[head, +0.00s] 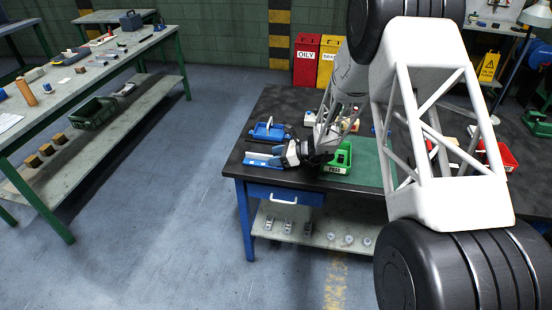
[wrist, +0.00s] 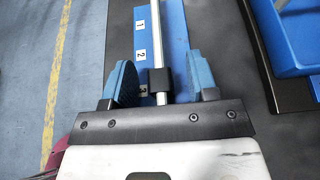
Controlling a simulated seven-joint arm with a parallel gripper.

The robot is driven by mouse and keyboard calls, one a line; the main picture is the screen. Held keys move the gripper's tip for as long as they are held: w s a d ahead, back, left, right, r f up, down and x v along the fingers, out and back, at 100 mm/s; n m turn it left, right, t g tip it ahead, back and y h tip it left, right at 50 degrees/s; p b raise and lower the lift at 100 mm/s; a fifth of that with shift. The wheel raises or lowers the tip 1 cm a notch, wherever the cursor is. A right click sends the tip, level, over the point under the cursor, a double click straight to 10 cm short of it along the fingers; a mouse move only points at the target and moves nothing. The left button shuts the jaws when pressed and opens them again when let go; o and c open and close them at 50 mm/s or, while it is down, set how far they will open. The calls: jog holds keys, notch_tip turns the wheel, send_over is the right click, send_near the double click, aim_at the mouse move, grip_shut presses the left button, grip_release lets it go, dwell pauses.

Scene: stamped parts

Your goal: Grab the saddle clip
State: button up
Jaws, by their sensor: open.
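A small black clip (wrist: 157,81), which looks like the saddle clip, sits on a thin metal rail (wrist: 155,35). The rail runs along a blue base (wrist: 178,30) marked 1, 2 and 3, and the clip is near mark 3. In the head view the blue base (head: 262,160) lies at the table's front left edge. My gripper (wrist: 160,82) is open, with one blue finger on each side of the clip and a visible gap to each. In the head view my gripper (head: 279,158) is low over the base's right end; the clip is not distinguishable there.
A blue tray (head: 268,131) stands just behind the base; its wall (wrist: 268,45) is right of my gripper in the wrist view. A green bin marked PASS (head: 338,168) stands to the right. A red bin (head: 498,158) is farther right. The table edge is close on the left.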

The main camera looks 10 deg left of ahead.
aim_at(276, 155)
grip_shut()
jog(key=shift+r, duration=0.15)
jog(key=shift+r, duration=0.75)
notch_tip(276, 155, up, 2)
jog(key=s+d, duration=0.3)
jog(key=s, duration=0.4)
jog(key=s+d+r, duration=0.1)
jog(key=s+d, duration=0.2)
jog(key=s, duration=0.4)
jog(key=shift+s+d, duration=0.3)
jog(key=shift+r, duration=0.1)
jog(key=shift+w, duration=0.1)
